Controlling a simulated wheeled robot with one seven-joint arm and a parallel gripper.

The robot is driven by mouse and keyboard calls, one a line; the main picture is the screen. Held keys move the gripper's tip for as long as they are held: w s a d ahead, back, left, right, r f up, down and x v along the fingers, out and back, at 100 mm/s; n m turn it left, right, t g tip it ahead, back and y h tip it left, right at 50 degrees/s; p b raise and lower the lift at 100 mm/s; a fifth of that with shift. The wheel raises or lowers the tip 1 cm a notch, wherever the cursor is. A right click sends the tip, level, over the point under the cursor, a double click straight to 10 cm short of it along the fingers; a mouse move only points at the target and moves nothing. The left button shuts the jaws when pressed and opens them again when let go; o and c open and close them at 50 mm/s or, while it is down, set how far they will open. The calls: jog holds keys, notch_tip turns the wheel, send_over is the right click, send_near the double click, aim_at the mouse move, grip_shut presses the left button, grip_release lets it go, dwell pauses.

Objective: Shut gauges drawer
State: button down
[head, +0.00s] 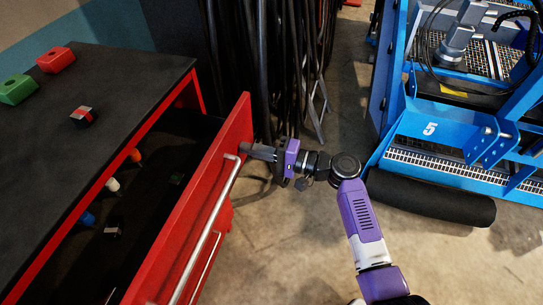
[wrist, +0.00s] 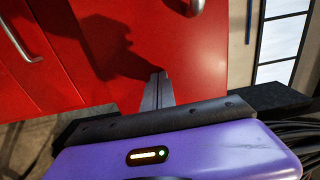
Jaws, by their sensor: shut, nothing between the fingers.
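The drawer (head: 205,205) is red, pulled well out of the cabinet, with a silver bar handle (head: 207,230) along its front. Several small items lie inside it, among them one with an orange top (head: 135,155) and one with a white top (head: 112,185). No label shows which drawer it is. My gripper (head: 246,150) is shut and empty, its tips at the drawer front's far end beside the handle's end. In the wrist view the gripper tips (wrist: 158,78) point at the red front, with the handle's end (wrist: 194,6) above; contact is unclear.
The cabinet's black top (head: 110,85) holds a green block (head: 17,89), a red block (head: 56,60) and a small red-and-grey block (head: 83,116). Dark hanging cables (head: 275,60) stand behind my gripper. A blue machine frame (head: 430,130) with a black roller (head: 430,199) is at right. Floor is open in front.

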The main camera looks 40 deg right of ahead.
jog(key=b, duration=0.5)
send_over(201, 153)
jog(key=d, duration=0.1)
jog(key=shift+s+f, duration=0.15)
jog(key=shift+s, duration=0.3)
jog(key=shift+w+a+b, duration=0.25)
jog(key=shift+w+b, duration=0.15)
jog(key=shift+w, duration=0.05)
jog(key=shift+w+a+r, duration=0.1)
jog(key=shift+r, duration=0.15)
jog(key=shift+a+r, duration=0.1)
jog(key=shift+a, duration=0.05)
